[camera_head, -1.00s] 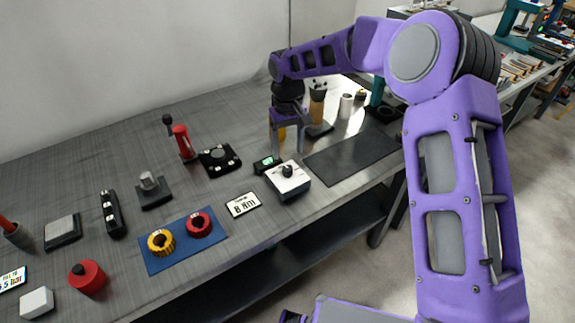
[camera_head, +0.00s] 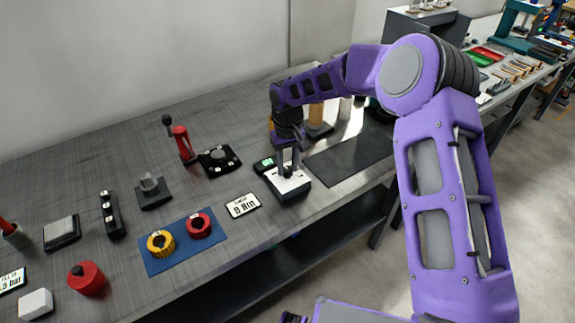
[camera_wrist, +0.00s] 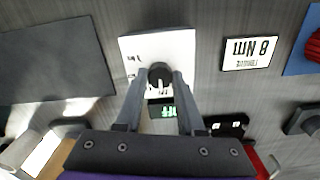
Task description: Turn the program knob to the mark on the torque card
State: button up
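A white-topped box (camera_head: 293,187) with a dark round program knob (camera_head: 287,173) stands near the bench's front edge. In the wrist view the knob (camera_wrist: 160,72) has a pale pointer line, and marks on the white top (camera_wrist: 180,46) are too small to read. The torque card (camera_head: 243,205) lies left of the box and reads "8 Nm"; it appears upside down in the wrist view (camera_wrist: 248,53). My gripper (camera_head: 288,167) points down over the box. In the wrist view its fingers (camera_wrist: 160,78) are apart, one either side of the knob; I cannot tell whether they touch it.
A small green-lit display (camera_head: 264,164) sits behind the box. A dark mat (camera_head: 350,157) lies right. A blue mat (camera_head: 185,241) with a yellow and a red ring lies left. A black device (camera_head: 219,160) and a red-handled tool (camera_head: 184,144) stand behind.

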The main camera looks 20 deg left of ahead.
grip_shut()
jog(key=shift+m, duration=0.3)
jog(key=m+b, duration=0.2)
jog(key=m, duration=0.2)
jog(key=shift+m, duration=0.3)
jog(key=m+b, duration=0.1)
jog(key=m, duration=1.1)
jog(key=shift+m+p, duration=0.4)
jog(key=m+p, duration=0.1)
jog(key=m, duration=0.4)
jog(key=shift+m, duration=0.3)
